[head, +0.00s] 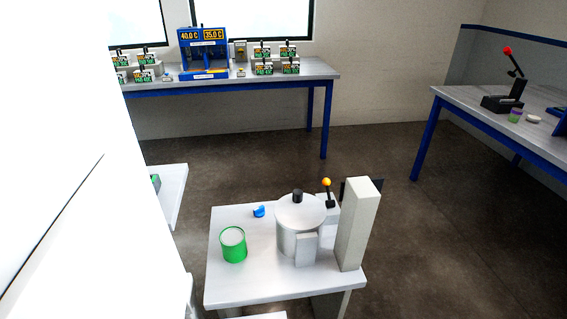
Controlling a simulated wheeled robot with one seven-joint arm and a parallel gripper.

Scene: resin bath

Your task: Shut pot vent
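A pale grey pot (289,240) stands on a small light table (235,290) in the lower middle of the head view. Its flat lid (303,213) is on, with a black knob (297,195) on top. A small lever with an orange ball (327,182) stands upright behind the pot's right side. A small blue piece (259,211) lies on the table to the left of the pot. I cannot tell which part is the vent or whether it is open. My gripper is not in view.
A green can (234,248) stands left of the pot, and a tall grey column (358,225) stands close on its right. A large white surface fills the left side. Benches with equipment (235,82) stand at the back and right (460,95). Open floor (400,230) lies right of the small table.

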